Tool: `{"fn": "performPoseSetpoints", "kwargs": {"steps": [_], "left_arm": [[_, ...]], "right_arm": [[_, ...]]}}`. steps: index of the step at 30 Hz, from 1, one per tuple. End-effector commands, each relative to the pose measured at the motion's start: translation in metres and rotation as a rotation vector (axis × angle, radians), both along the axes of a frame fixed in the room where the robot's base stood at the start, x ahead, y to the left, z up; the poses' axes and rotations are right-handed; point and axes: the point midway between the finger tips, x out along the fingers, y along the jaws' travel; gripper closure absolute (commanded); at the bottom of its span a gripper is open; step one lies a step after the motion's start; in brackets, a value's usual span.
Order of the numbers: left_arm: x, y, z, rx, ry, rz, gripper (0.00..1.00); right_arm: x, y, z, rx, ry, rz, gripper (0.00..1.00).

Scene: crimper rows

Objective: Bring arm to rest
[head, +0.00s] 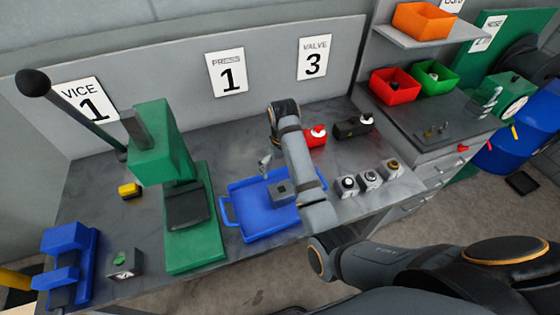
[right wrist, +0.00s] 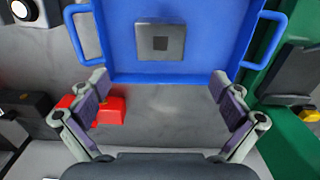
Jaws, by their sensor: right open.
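My right arm reaches over the bench from the lower right of the head view. My right gripper (head: 265,163) is mostly hidden behind its own wrist and hangs above the blue tray's far side. In the right wrist view, its two fingers stand wide apart with nothing between them (right wrist: 162,98). My left gripper is not in view.
A green press (head: 165,150) stands left of the tray, with a blue vice (head: 68,262) farther left. A red valve box (head: 316,135), a dark box (head: 352,127) and small button boxes (head: 370,180) sit to the right. Red (head: 392,92) and green bins stand beyond.

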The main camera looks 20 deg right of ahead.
Motion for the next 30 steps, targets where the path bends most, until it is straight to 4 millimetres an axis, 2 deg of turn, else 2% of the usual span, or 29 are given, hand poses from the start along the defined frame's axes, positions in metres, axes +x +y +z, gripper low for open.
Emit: {"fn": "performPoseSetpoints", "kwargs": {"steps": [4, 8, 11, 13, 15, 17, 21, 30], "left_arm": [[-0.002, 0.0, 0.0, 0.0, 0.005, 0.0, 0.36], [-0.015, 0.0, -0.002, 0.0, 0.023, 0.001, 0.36], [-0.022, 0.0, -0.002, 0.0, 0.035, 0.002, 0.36], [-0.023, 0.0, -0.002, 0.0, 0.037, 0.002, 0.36], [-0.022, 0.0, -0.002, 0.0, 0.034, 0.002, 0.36], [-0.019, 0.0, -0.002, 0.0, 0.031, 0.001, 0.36], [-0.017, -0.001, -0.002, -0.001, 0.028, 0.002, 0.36], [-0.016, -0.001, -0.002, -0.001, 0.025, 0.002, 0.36]], "right_arm": [[0.0, 0.0, 0.0, 0.0, 0.0, 0.0, 0.0], [-0.006, -0.006, -0.007, -0.003, -0.008, -0.009, 0.0], [-0.032, -0.025, -0.029, -0.015, -0.039, -0.038, 0.0], [-0.06, -0.043, -0.045, -0.031, -0.079, -0.06, 0.0], [-0.087, -0.058, -0.054, -0.046, -0.122, -0.071, 0.0], [-0.106, -0.066, -0.056, -0.057, -0.152, -0.073, 0.0], [-0.141, -0.078, -0.055, -0.073, -0.209, -0.066, 0.0], [-0.197, -0.083, -0.035, -0.082, -0.296, -0.021, 0.0]]}}
